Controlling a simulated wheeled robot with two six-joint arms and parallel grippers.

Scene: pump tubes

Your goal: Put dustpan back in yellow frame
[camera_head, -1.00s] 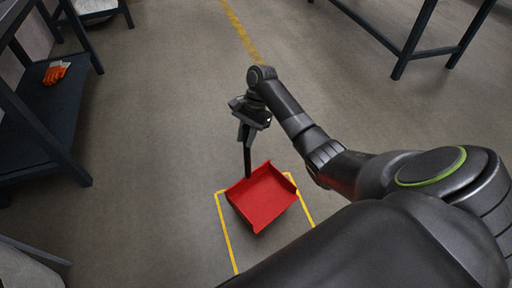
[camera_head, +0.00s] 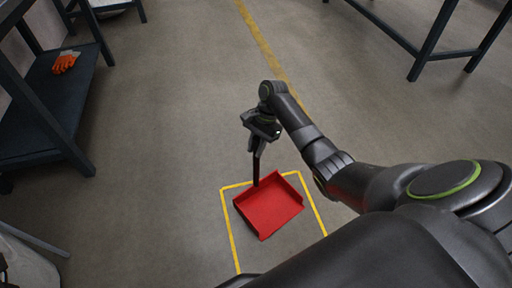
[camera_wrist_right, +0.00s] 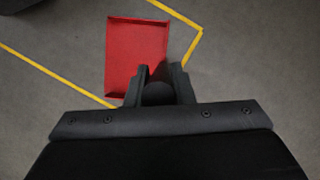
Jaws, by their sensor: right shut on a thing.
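The red dustpan (camera_head: 270,207) has a dark upright handle. In the head view its pan lies within the yellow frame (camera_head: 229,225) marked on the floor, near the frame's far edge. My right gripper (camera_head: 257,148) is shut on the top of the handle, above the pan. In the right wrist view the red pan (camera_wrist_right: 137,52) shows beyond the fingers of my right gripper (camera_wrist_right: 158,88), with yellow lines (camera_wrist_right: 60,78) on two sides. I cannot tell whether the pan touches the floor. My left gripper is not in view.
A dark shelf (camera_head: 55,100) with orange gloves (camera_head: 66,62) stands at the left. A dark table frame (camera_head: 425,50) stands at the upper right. A yellow floor line (camera_head: 255,35) runs at the back. The floor around the frame is clear.

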